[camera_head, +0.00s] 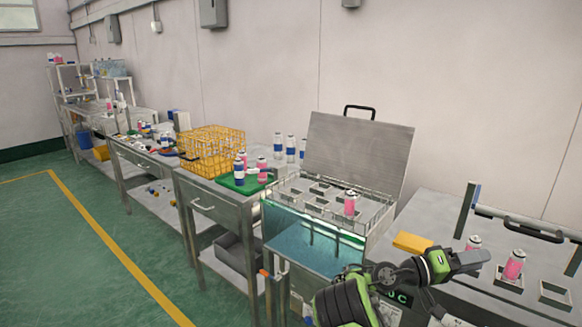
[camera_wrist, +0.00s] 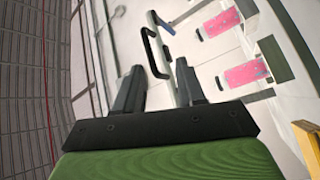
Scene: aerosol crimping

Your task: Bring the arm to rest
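My gripper (camera_head: 486,256) is at the lower right of the head view, held above the right-hand bench. In the wrist view my gripper (camera_wrist: 160,66) shows two dark fingers with a gap between them and nothing held. A pink can (camera_head: 514,265) stands in a square holder on that bench, just right of the fingertips. Another pink can (camera_head: 473,243) stands just behind the fingers, its lower part hidden. Both pink cans show on the right of the wrist view, one upper (camera_wrist: 217,24) and one lower (camera_wrist: 245,74).
A water bath (camera_head: 318,245) with a raised lid (camera_head: 358,150) stands left of my arm, with a pink can (camera_head: 350,203) in its rack. A black handle (camera_head: 520,228) rises behind the bench cans. A yellow block (camera_head: 412,242) lies near my wrist. A yellow crate (camera_head: 212,150) stands farther left.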

